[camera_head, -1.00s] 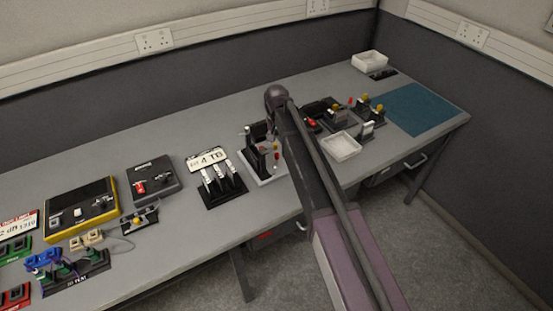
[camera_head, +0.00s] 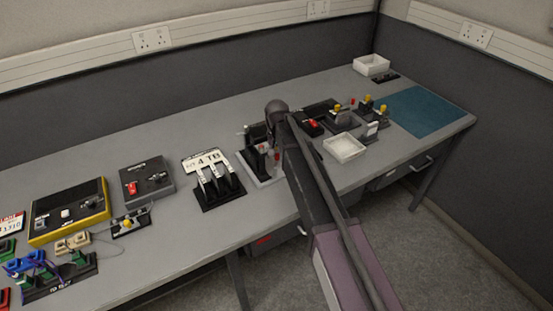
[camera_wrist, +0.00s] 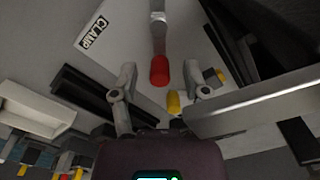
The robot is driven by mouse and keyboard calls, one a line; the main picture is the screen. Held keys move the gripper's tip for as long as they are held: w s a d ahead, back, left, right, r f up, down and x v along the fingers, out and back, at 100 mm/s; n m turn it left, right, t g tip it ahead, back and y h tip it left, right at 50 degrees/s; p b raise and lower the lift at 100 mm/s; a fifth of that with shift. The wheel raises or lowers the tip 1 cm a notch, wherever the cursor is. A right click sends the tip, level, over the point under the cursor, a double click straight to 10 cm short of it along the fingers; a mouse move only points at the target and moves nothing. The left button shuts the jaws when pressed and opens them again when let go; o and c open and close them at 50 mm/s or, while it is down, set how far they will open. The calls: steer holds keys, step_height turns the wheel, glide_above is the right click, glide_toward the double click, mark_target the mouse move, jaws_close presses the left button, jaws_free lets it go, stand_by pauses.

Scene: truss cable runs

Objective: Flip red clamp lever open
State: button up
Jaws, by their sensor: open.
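The red clamp lever (camera_wrist: 160,70) shows in the wrist view as a red grip on a metal stem, close beyond my gripper (camera_wrist: 163,90). My gripper is open, with one finger on each side of the line to the red grip. I cannot tell whether either finger touches it. A black-and-white CLAMP label (camera_wrist: 95,33) sits on the pale plate to the left. In the head view the clamp fixture (camera_head: 257,163) stands on the bench, partly hidden by my arm, which also hides my gripper.
A yellow knob (camera_wrist: 173,103) lies just below the red grip in the wrist view. In the head view, a black lever block (camera_head: 218,186) stands left of the fixture and a white tray (camera_head: 344,148) right of it. The bench behind is mostly clear.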

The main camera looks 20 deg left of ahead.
steer(key=shift+f, duration=0.2)
jaws_close()
steer(key=shift+n, duration=0.3)
steer(key=shift+s+a+n, duration=0.1)
steer(key=shift+a+n, duration=0.15)
steer(key=shift+n, duration=0.6)
steer(key=shift+s+a+n, duration=0.15)
steer(key=shift+a+n, duration=0.05)
steer(key=shift+n, duration=0.7)
steer(key=shift+s+a+n, duration=0.1)
steer(key=shift+a+n, duration=0.15)
steer(key=shift+n, duration=0.6)
jaws_free()
